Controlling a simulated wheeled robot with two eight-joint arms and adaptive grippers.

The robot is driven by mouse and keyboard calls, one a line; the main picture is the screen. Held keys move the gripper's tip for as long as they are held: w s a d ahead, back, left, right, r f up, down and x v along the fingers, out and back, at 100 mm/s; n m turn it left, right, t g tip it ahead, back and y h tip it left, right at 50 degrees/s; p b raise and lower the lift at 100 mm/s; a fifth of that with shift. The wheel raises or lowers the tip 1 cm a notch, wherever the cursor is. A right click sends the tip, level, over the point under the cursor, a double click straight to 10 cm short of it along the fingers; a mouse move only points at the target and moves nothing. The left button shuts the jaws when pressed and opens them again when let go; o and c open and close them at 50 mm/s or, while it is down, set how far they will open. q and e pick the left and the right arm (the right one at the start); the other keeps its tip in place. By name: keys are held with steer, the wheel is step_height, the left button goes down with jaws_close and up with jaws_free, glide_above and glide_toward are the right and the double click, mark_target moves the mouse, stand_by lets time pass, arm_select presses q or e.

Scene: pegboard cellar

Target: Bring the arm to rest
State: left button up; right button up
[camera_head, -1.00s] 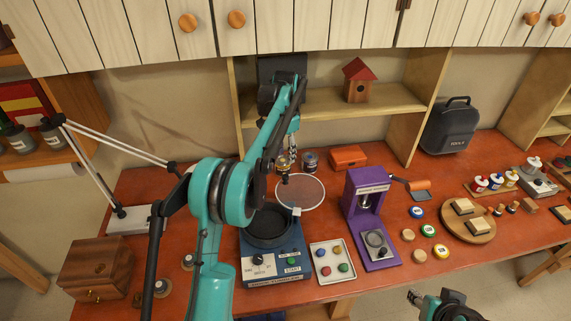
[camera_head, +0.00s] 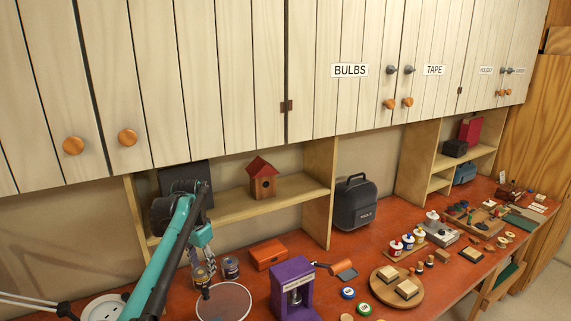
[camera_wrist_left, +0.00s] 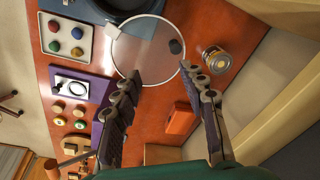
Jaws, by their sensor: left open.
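My left arm comes in from the lower left in the head view, with its left gripper (camera_head: 201,268) hanging down above the orange-red bench. In the left wrist view the two fingers of the left gripper (camera_wrist_left: 160,76) are spread apart with nothing between them. Below them lies a round, clear disc with a pale rim (camera_wrist_left: 148,49), with a small dark piece (camera_wrist_left: 176,46) on or over it. A small can (camera_wrist_left: 216,60) stands beside the right-hand finger. My right gripper is in neither view now.
The purple press (camera_head: 293,290) and orange box (camera_head: 268,254) stand near the left gripper. A shelf with a birdhouse (camera_head: 262,178) is behind it, and cupboards (camera_head: 345,70) hang above. A dark tool case (camera_head: 355,203) stands further right.

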arm_select(q)
steer(key=s+d+f+n+t+b, duration=0.1)
steer(key=s+d+f+t+b, duration=0.15)
steer(key=s, duration=0.55)
steer(key=s+d+f+n+t+b, duration=0.1)
steer(key=s+d+f+n+b, duration=0.15)
steer(key=s, duration=0.55)
steer(key=s+d+f+n+t+b, duration=0.1)
steer(key=s+d+f+t+b, duration=0.1)
steer(key=s+f, duration=1)
steer(key=shift+s+d+n+b, duration=0.35)
steer(key=shift+s+d+b, duration=0.35)
steer(key=shift+s+b, duration=0.35)
